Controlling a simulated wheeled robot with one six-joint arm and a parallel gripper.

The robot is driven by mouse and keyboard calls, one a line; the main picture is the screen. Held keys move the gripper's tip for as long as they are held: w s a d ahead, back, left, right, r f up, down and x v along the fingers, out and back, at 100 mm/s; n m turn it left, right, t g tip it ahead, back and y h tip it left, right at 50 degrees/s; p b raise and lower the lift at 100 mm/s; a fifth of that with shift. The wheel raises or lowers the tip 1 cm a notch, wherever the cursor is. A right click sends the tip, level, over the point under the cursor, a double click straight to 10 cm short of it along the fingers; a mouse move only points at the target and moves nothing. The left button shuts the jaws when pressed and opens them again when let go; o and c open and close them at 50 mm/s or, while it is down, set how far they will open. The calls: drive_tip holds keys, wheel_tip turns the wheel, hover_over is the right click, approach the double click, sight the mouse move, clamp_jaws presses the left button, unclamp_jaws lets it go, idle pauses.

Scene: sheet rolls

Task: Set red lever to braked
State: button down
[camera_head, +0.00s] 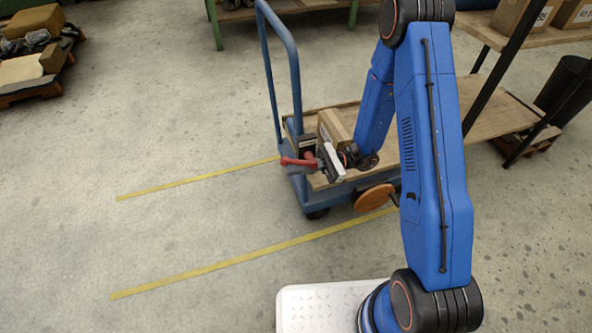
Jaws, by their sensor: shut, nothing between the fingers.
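The red lever (293,161) is on the handle end of a blue cart (299,185). It points to the left, roughly level, just outside the cart's upright handle. My gripper (321,163) is at the lever's right end, shut, with nothing seen held in it. The gripper's light grey body partly covers the lever's base, and I cannot tell whether the fingers touch the lever. Any braked or free marking is too small to read.
A cardboard box (334,125) stands on the cart behind my gripper. An orange-brown disc (375,198) is at the cart's near side. A wooden shelf (497,108) with dark posts stands to the right. Yellow floor lines (200,178) run left over clear floor.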

drive_tip(key=shift+y, duration=0.6)
drive_tip(key=r, duration=0.4)
drive_tip(key=shift+w+d, duration=0.4)
drive_tip(key=w+d+f, duration=0.2)
drive_tip(key=d+f, duration=0.1)
drive_tip(key=d, duration=0.5)
drive_tip(key=w+d+f+h, duration=0.1)
drive_tip(key=w+d+f, duration=0.1)
drive_tip(key=d, duration=0.5)
drive_tip(key=shift+w+d+f, duration=0.35)
drive_tip(key=shift+d+f, duration=0.05)
drive_tip(key=shift+f, duration=0.3)
drive_tip(key=shift+a, duration=0.1)
drive_tip(key=s+a+f+m+t+y, duration=0.1)
drive_tip(key=s+a+f+m, duration=0.4)
